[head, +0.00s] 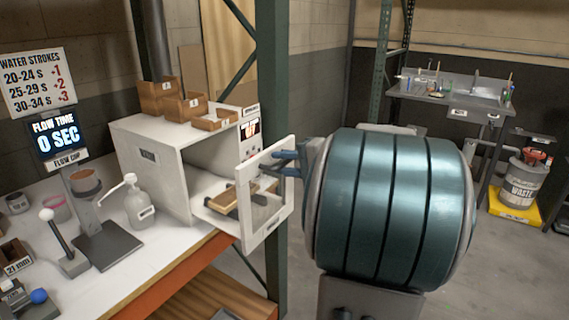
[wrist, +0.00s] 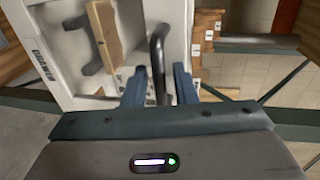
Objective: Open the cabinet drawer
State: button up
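The white cabinet (head: 150,157) stands on the bench at the left in the head view. Its drawer is pulled out, with the framed white drawer front (head: 247,228) standing well clear of the cabinet opening. Behind the front lies a wooden piece on a dark support, also seen in the wrist view (wrist: 104,34). My gripper (head: 280,163) is at the drawer front. In the wrist view, the dark curved handle (wrist: 158,65) lies between the two blue fingers of my gripper (wrist: 160,85). The fingers look parted, with a small gap beside the handle. My arm hides part of the room.
Small wooden boxes (head: 183,106) sit on the cabinet. A pump bottle (head: 138,208) and a flow-cup stand (head: 108,246) are on the bench left of it. A green post (head: 272,90) rises behind the drawer. A sink bench (head: 450,92) and waste can (head: 523,180) stand at far right.

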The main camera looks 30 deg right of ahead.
jog(key=b+v, duration=0.1)
jog(key=v, duration=1.2)
jog(key=shift+s, duration=0.4)
jog(key=shift+r, duration=0.15)
jog(key=a+f+n+g+p, duration=0.1)
jog(key=a+f+g, duration=0.15)
jog(key=a, duration=0.25)
jog(key=w+a+f+n+g+p, duration=0.1)
jog(key=a+f+n+g, duration=0.15)
jog(key=a, duration=0.35)
jog(key=a+f+g+p, duration=0.1)
jog(key=a+f+g, duration=0.15)
jog(key=a, duration=0.25)
jog(key=s+a+f+n+g+h+p, duration=0.3)
jog(key=s+a+f+n+h, duration=0.3)
jog(key=a+n, duration=0.3)
jog(key=shift+s+a+g+h, duration=0.3)
jog(key=shift+s+a+g, duration=0.15)
jog(key=shift+s+a, duration=0.1)
